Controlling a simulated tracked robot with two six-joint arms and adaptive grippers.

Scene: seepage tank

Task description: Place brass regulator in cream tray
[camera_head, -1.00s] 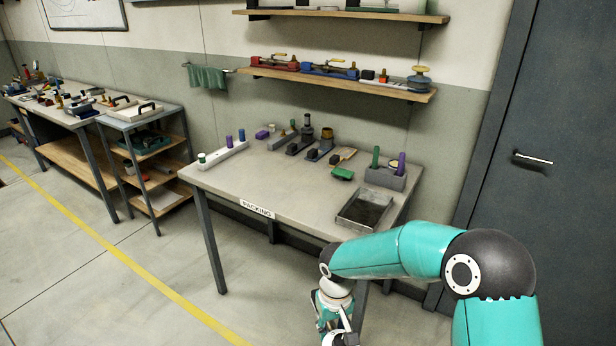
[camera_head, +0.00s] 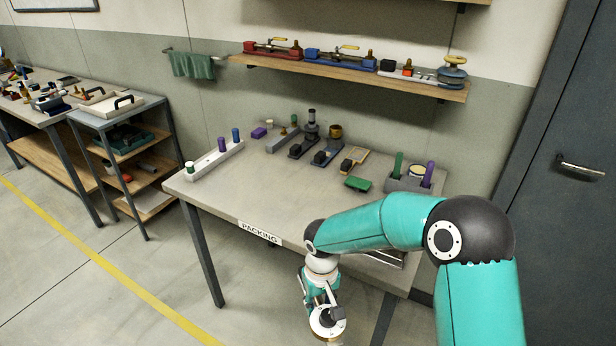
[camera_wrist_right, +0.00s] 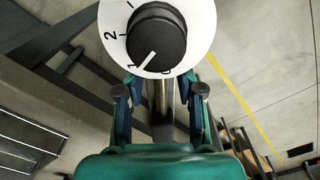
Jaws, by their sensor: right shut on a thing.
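My right gripper (camera_head: 322,303) hangs low in front of the packing table, over the floor. It is shut on the brass regulator, whose white dial (camera_head: 327,322) and black knob face up. In the right wrist view, the dial with its black knob (camera_wrist_right: 157,42) shows beyond the fingers (camera_wrist_right: 160,90); the dial hides most of the regulator's body. A pale cream tray (camera_head: 104,112) with a black handle sits on top of the small shelf unit at the left, far from my right gripper. My left gripper is not in view.
The packing table (camera_head: 255,205) holds a white rack (camera_head: 210,162) with coloured cylinders, several small devices, and a grey holder (camera_head: 408,187). My right arm partly hides a metal tray (camera_head: 388,258) at its front right. A wall shelf (camera_head: 340,75) hangs above. Floor is open at left.

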